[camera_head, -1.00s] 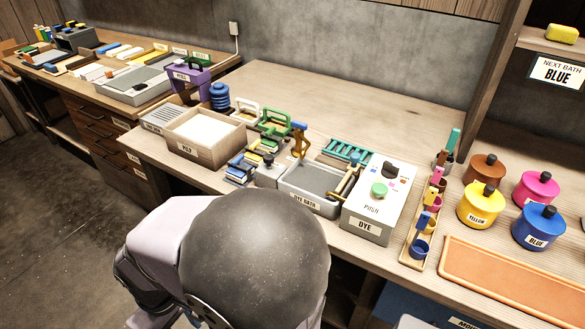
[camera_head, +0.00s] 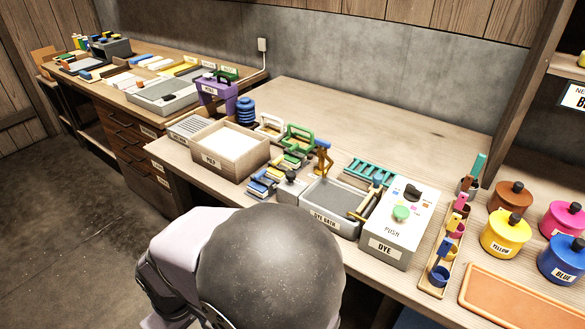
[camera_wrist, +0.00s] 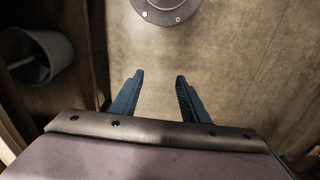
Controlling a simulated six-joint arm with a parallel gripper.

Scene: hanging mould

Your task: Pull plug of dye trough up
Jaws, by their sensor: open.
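The grey dye trough (camera_head: 322,221), labelled DYE BATH, stands near the front edge of the bench in the head view. A wooden bar (camera_head: 366,203) and a small dark blue knob (camera_head: 377,181) are at its right end. I cannot tell which part is the plug. My gripper (camera_wrist: 160,76) shows in the wrist view with two blue fingers apart and nothing between them. It points at a plain brownish surface, with no trough in that view. In the head view my arm's dark rounded part hides the area in front of the trough, and the fingers are hidden.
The white DYE box (camera_head: 392,240) with a green button stands right of the trough. A grey block with a knob (camera_head: 290,185) and stacked blue and yellow pieces are left of it. A cup rack (camera_head: 436,275) and dye pots (camera_head: 506,231) are further right. The back of the bench is clear.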

